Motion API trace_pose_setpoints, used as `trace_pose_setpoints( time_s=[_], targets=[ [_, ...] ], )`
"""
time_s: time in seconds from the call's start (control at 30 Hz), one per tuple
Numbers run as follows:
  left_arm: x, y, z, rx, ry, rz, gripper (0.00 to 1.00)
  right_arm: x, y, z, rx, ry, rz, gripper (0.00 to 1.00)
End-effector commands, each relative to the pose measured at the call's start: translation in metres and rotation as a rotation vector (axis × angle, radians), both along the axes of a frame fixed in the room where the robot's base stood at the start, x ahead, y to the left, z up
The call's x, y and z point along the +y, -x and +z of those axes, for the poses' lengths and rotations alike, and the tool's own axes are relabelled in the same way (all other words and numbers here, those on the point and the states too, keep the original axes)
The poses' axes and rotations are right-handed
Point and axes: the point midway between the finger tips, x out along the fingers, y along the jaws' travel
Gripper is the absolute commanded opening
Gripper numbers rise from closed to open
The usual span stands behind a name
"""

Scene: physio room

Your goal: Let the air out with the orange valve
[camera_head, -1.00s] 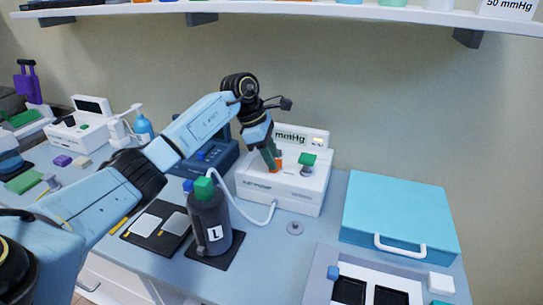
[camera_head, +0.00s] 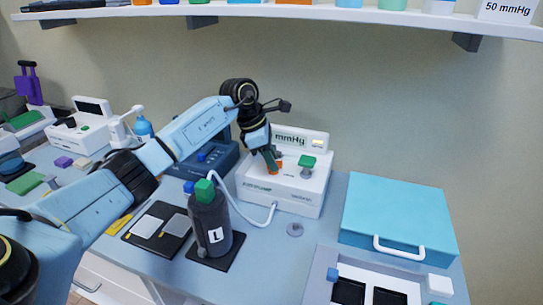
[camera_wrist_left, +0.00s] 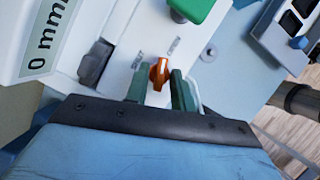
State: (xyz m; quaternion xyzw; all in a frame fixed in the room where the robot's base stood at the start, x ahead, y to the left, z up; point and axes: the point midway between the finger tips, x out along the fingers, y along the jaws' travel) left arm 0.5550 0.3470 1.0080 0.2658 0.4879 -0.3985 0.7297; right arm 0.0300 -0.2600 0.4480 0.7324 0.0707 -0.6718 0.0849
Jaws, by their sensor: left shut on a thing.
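The white pump unit (camera_head: 312,184) stands on the counter against the wall, with an mmHg display on top. In the left wrist view the display's visible part reads "0 mm", its rest cut off. The orange valve (camera_wrist_left: 159,74) is on the unit's top face; it also shows in the head view (camera_head: 277,168). My left gripper (camera_head: 270,159) reaches down over it, and its green fingers (camera_wrist_left: 158,92) are shut with the valve between them. A green knob (camera_head: 307,161) stands to the right of the valve. My right gripper is out of view.
A dark bottle marked L (camera_head: 209,222) with a green cap stands in front of the unit, a white hose beside it. A blue case (camera_head: 400,217) lies to the right. A shelf (camera_head: 330,11) runs above.

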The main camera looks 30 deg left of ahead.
Motion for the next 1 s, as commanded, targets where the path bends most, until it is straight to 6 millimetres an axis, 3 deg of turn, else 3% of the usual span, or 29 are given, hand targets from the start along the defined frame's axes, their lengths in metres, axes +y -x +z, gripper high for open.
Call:
trace_pose_setpoints(
  time_s=[0.33, 1.0],
  targets=[
    [-0.001, 0.002, 0.002, -0.001, -0.002, 0.313, 0.02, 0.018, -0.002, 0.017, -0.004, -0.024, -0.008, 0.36],
    [-0.006, 0.002, 0.001, -0.003, -0.001, 0.936, 0.02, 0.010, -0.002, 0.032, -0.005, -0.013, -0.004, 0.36]
  ],
)
